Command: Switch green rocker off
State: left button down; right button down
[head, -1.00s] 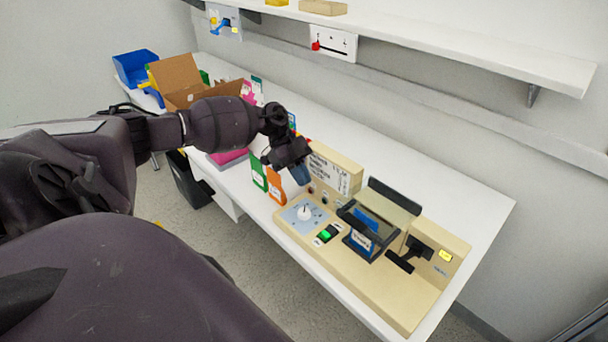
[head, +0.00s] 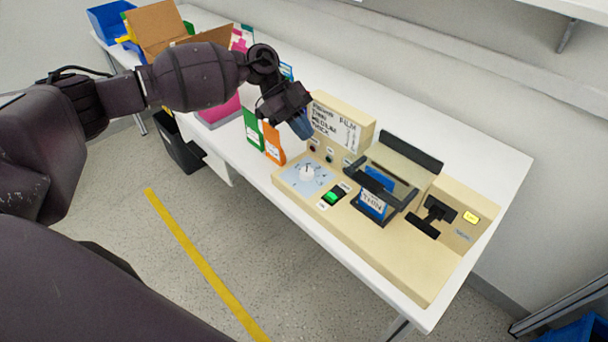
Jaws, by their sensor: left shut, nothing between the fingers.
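The green rocker (head: 332,197) sits in a black frame on the front of a beige control panel (head: 400,262), right of a rotary dial (head: 306,173) on a pale blue plate. The rocker looks lit green; its exact tilt is too small to tell. My left gripper (head: 302,127) is shut and empty, pointing down above the panel's back left corner, up and left of the rocker and apart from it. My right gripper is not in view.
A black hinged device with a blue label (head: 372,203) stands right of the rocker. A black lever (head: 432,218) is further right. Green (head: 253,127) and orange (head: 273,143) boxes stand left of the panel. The table front right is clear.

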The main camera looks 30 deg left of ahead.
pick_arm(q)
jog(key=shift+r, duration=0.1)
jog(key=shift+d, duration=0.1)
dwell(0.3)
send_over(338, 189)
jog(key=a, duration=0.3)
notch_tip(338, 189, down, 7)
jog(key=shift+s+d+b, duration=0.1)
jog(key=shift+d+b, duration=0.05)
jog(key=shift+b, duration=0.2)
notch_tip(338, 189, down, 2)
jog(key=shift+d+f+b, duration=0.15)
jog(key=shift+f+b, duration=0.1)
jog(key=shift+b, duration=0.05)
jog(key=shift+w+f, duration=0.25)
jog(key=shift+f, duration=0.5)
